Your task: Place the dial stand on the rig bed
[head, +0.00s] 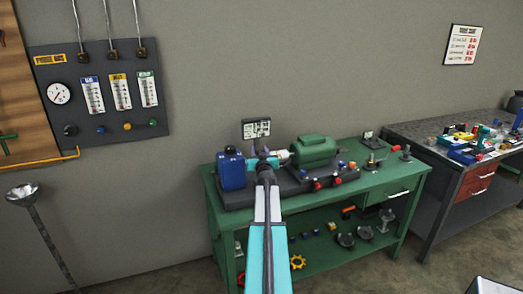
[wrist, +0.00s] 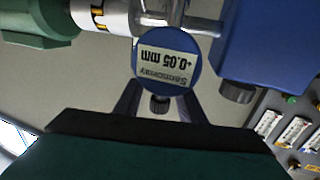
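The dial stand's round blue dial (wrist: 167,55) fills the middle of the wrist view, with a pale display reading +0.05 mm upside down. A small black knob sits at its edge. My gripper (wrist: 160,92) has one dark finger on each side of the dial, closed in against its rim. In the head view my gripper (head: 264,167) is over the rig, between a blue block (head: 231,171) and a green motor (head: 314,151). The dark rig bed (head: 238,198) lies below on the green bench. The stand's foot is hidden, so I cannot tell whether it touches the bed.
The blue block (wrist: 270,45) and a shiny shaft (wrist: 125,17) are close to the dial in the wrist view. The green bench (head: 395,175) carries small fixtures at its right end. Several parts lie on its lower shelf. A cluttered grey bench (head: 408,133) stands at right.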

